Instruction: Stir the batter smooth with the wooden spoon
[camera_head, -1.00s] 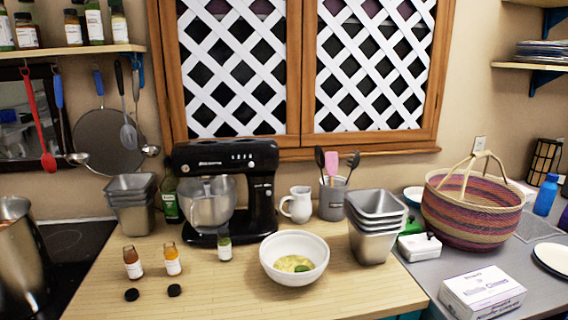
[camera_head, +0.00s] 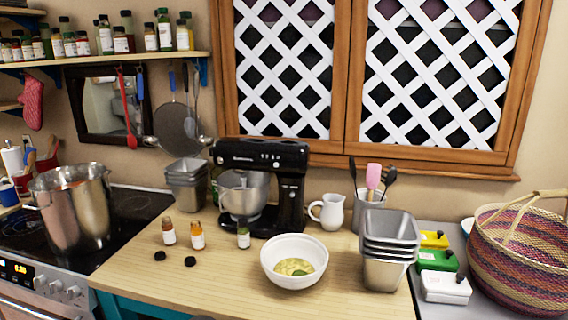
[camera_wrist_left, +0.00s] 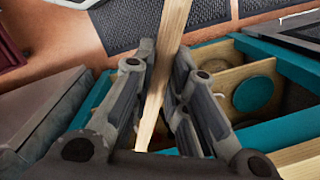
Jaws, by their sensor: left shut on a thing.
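A white bowl (camera_head: 269,262) stands on the wooden counter in the head view. It holds yellowish batter (camera_head: 290,267) with a green patch on it. In the left wrist view my left gripper (camera_wrist_left: 160,90) is shut on a long pale wooden shaft, seemingly the wooden spoon (camera_wrist_left: 172,32). The spoon's head is not visible. The left gripper is outside the head view, so its distance from the bowl cannot be told. My right gripper is in neither view.
A black stand mixer (camera_head: 290,190) is behind the bowl. A large pot (camera_head: 92,200) sits on the stove. The counter's front is clear.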

